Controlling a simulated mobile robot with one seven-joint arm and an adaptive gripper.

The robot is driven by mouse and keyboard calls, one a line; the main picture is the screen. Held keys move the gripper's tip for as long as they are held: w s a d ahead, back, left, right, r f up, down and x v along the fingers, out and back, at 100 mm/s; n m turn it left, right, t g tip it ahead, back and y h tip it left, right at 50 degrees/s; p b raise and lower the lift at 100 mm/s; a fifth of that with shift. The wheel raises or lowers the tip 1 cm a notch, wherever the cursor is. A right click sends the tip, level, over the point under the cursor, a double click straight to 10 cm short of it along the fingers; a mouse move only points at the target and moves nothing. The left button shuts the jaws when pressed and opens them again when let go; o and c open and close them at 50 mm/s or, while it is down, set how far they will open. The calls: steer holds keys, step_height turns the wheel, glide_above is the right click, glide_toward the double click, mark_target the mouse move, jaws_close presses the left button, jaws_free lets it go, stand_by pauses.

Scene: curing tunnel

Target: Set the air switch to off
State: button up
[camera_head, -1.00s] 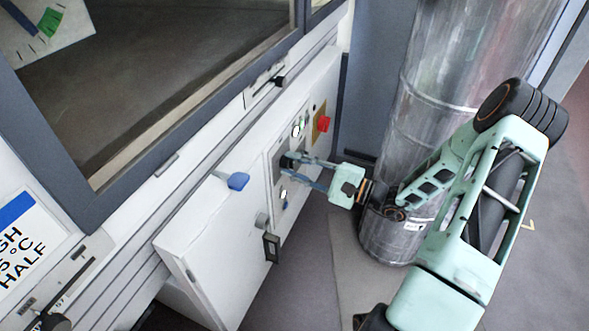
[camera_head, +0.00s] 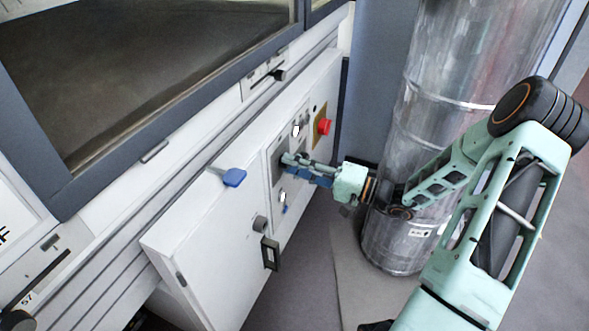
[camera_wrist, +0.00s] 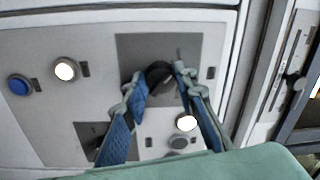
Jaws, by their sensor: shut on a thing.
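A black rotary knob (camera_wrist: 160,76) sits on a dark grey square plate (camera_wrist: 205,48) in the wrist view. I take it to be the air switch, but no label is readable, so its set position cannot be told. My gripper (camera_wrist: 158,80) has its two blue-padded fingers closed on the knob, one on each side. In the head view my gripper (camera_head: 290,161) reaches in from the right to the white control panel (camera_head: 268,178), and the fingers hide the knob there.
Around the knob are a blue button (camera_wrist: 19,86), a white lit button (camera_wrist: 65,69) and another white one (camera_wrist: 186,122). In the head view a red button (camera_head: 324,126) is above right, a blue handle (camera_head: 233,177) is left, and a metal duct (camera_head: 400,225) stands behind my arm.

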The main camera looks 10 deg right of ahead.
stand_by(0.4)
steer(key=o, duration=1.2)
steer(key=shift+c, duration=0.2)
steer(key=shift+d, duration=0.1)
steer(key=v, duration=1.2)
steer(key=shift+f, duration=0.1)
